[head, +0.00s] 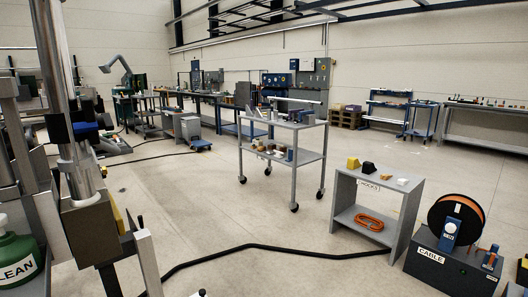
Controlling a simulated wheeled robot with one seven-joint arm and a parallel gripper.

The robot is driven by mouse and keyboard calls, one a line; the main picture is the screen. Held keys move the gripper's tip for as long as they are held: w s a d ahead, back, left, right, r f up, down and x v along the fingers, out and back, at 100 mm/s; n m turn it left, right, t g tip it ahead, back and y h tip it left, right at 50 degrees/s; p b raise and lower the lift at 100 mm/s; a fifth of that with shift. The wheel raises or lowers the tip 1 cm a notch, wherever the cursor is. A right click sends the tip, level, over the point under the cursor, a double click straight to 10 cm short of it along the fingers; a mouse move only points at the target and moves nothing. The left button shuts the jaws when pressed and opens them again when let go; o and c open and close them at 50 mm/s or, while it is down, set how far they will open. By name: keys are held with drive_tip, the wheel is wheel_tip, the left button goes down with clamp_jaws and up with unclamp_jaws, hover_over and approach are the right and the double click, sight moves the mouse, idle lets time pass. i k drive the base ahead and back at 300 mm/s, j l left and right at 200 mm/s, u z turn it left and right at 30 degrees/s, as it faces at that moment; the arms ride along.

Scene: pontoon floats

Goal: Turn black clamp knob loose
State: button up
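A silver upright column (55,75) stands close at the left, with a bright round shaft (78,178) low on it. A grey block (92,228) with a yellowish side surrounds the shaft's lower end. No knob can be made out for certain. I see no gripper fingers in the head view.
A green container (20,258) marked "CLEAN" is at the lower left. A black cable (262,246) crosses the floor. A grey wheeled cart (312,139), a low shelf (402,215) and a cable reel box (440,270) stand to the right. The middle floor is open.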

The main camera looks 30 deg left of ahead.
sight(104, 121)
drive_tip(key=i+l+u, duration=0.1)
drive_tip(key=i+u, duration=0.4)
drive_tip(key=i+l+u, duration=0.35)
drive_tip(key=u, duration=0.15)
drive_tip(key=i+l+u, duration=0.7)
drive_tip(key=l+u, duration=0.25)
drive_tip(key=i+l+u, duration=0.15)
drive_tip(key=l+u, duration=0.25)
drive_tip(key=i+l+u, duration=0.1)
drive_tip(key=l+u, duration=0.35)
drive_tip(key=l, duration=0.15)
drive_tip(key=l+u, duration=0.55)
drive_tip(key=l, duration=0.2)
drive_tip(key=k+l, duration=0.15)
drive_tip(key=l, duration=0.15)
drive_tip(key=i+u, duration=0.05)
